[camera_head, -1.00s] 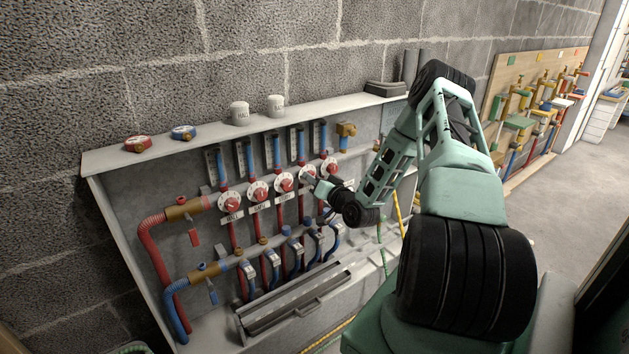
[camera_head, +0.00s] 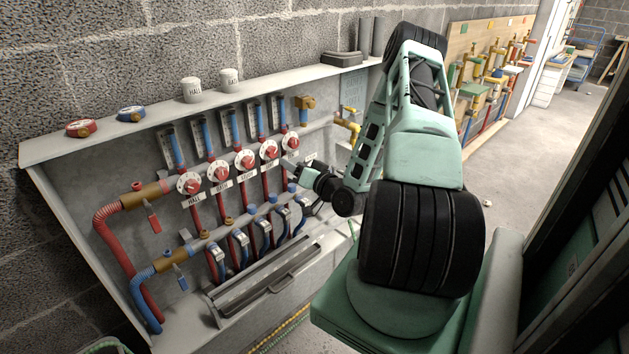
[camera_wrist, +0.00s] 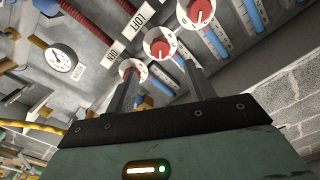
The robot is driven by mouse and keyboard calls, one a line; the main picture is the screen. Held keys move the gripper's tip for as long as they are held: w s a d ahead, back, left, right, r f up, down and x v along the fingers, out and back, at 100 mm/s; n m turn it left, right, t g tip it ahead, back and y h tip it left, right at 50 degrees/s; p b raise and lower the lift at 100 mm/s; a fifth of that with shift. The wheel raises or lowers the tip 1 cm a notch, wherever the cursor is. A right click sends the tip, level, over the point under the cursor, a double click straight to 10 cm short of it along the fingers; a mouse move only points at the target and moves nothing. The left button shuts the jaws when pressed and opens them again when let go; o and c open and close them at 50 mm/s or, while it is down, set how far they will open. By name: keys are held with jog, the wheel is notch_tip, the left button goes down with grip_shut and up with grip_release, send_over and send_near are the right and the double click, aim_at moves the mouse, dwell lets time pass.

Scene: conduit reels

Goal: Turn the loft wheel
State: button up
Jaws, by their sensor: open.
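The loft wheel is a red knob on a white dial, with a LOFT tag (camera_wrist: 143,17) beside it. It is the middle of three wheels in the wrist view (camera_wrist: 158,42) and the fourth from the left in the head view (camera_head: 269,149). My gripper (camera_wrist: 161,70) is open and empty. In the wrist view the loft wheel shows beyond the gap between its fingers, and the left fingertip overlaps the end wheel. In the head view my gripper (camera_head: 288,167) is just below and right of the loft wheel, apparently apart from it. Exact depth is unclear.
Similar wheels flank it: the end wheel (camera_head: 291,142) to the right and the third wheel (camera_head: 245,160) to the left. Blue gauge tubes rise above. A yellow valve (camera_head: 347,124) is right. Blue-handled valves and a grey trough (camera_head: 262,282) lie below.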

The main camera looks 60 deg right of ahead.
jog(key=b+v, duration=0.1)
jog(key=v, duration=0.7)
jog(key=shift+s, duration=0.15)
jog(key=w+a+r+n+g+y+p, duration=0.15)
jog(key=w+a+n+g+y, duration=0.25)
jog(key=w+a+n+y, duration=0.45)
jog(key=w+a+r+n+g+h+p, duration=0.1)
jog(key=a+r+g, duration=0.15)
jog(key=a, duration=0.65)
jog(key=w+a+r+n+g+h+p, duration=0.15)
jog(key=a+g, duration=0.25)
jog(key=a, duration=0.4)
jog(key=s+a+r+n+g, duration=0.2)
jog(key=s+a+r, duration=0.2)
jog(key=s+a, duration=0.25)
jog(key=s+a+r+n+g, duration=0.25)
jog(key=s+a, duration=0.25)
jog(key=a, duration=0.3)
jog(key=s+a+r+g+p, duration=0.1)
jog(key=s+a+r, duration=0.1)
jog(key=s, duration=0.4)
jog(key=s+a+r+n+g+h, duration=0.1)
jog(key=s+a+r, duration=0.1)
jog(key=s+r, duration=0.2)
jog(key=s, duration=0.3)
jog(key=shift+a+p, duration=0.35)
